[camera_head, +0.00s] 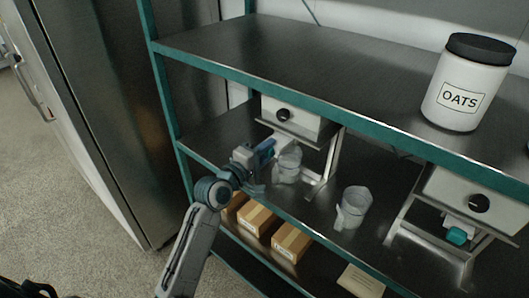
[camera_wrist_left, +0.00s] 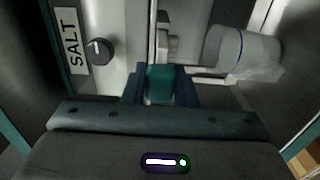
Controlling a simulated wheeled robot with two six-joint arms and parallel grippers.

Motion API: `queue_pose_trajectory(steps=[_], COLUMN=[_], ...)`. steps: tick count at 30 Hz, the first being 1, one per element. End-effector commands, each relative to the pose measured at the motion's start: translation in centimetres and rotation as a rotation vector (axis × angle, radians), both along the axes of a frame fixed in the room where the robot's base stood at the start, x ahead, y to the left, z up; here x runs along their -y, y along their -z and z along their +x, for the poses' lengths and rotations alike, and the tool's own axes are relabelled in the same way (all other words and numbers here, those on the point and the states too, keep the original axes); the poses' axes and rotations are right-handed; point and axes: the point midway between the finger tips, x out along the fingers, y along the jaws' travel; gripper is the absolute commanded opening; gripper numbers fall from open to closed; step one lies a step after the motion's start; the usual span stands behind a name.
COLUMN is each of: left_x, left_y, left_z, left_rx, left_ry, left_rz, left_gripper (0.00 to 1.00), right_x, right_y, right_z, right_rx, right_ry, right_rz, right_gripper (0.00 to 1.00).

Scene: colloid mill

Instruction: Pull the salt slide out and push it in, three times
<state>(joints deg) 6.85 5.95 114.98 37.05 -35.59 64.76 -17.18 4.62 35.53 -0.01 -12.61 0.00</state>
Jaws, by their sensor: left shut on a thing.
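The salt dispenser is a white box (camera_head: 297,119) with a black knob on a metal stand, on the middle shelf in the head view. In the left wrist view its front (camera_wrist_left: 110,75) carries a SALT label. My left gripper (camera_head: 262,158) is at the front underside of this dispenser. In the left wrist view, my left gripper (camera_wrist_left: 160,90) is shut on the teal handle of the salt slide (camera_wrist_left: 160,83). In the head view the gripper hides the handle. How far the slide is out I cannot tell. My right gripper is not in view.
A clear cup (camera_head: 288,166) stands beside the gripper, below the dispenser. A clear jug (camera_head: 353,208) stands further right. A second dispenser (camera_head: 446,192) with a teal handle (camera_head: 457,236) is at the right. An oats jar (camera_head: 466,83) stands above; boxes (camera_head: 256,219) lie below.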

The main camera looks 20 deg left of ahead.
Motion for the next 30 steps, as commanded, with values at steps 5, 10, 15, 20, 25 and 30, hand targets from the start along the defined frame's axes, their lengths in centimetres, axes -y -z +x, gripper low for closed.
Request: queue_pose_trajectory(steps=[5,10,15,20,25,30], left_x=[1.0,1.3,1.2,1.2,1.2,1.0], left_y=[-0.1,-0.1,-0.1,-0.1,-0.1,0.1], left_z=[2.7,3.3,3.3,3.3,3.3,2.8], left_rx=[0.003,0.001,0.001,0.001,0.001,0.001], left_ry=[-0.001,0.000,0.000,0.001,0.000,0.000], left_rz=[-0.001,0.001,0.002,0.001,0.001,0.003], left_gripper=[0.00,0.00,0.00,0.47,0.47,0.47], right_x=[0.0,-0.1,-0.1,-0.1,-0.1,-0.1], right_y=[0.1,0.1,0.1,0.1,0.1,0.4], right_z=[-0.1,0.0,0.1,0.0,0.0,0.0], right_rx=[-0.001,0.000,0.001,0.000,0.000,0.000], right_ry=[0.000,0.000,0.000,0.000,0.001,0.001], right_rz=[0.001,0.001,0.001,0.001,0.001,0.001], right_gripper=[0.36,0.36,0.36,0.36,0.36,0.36])
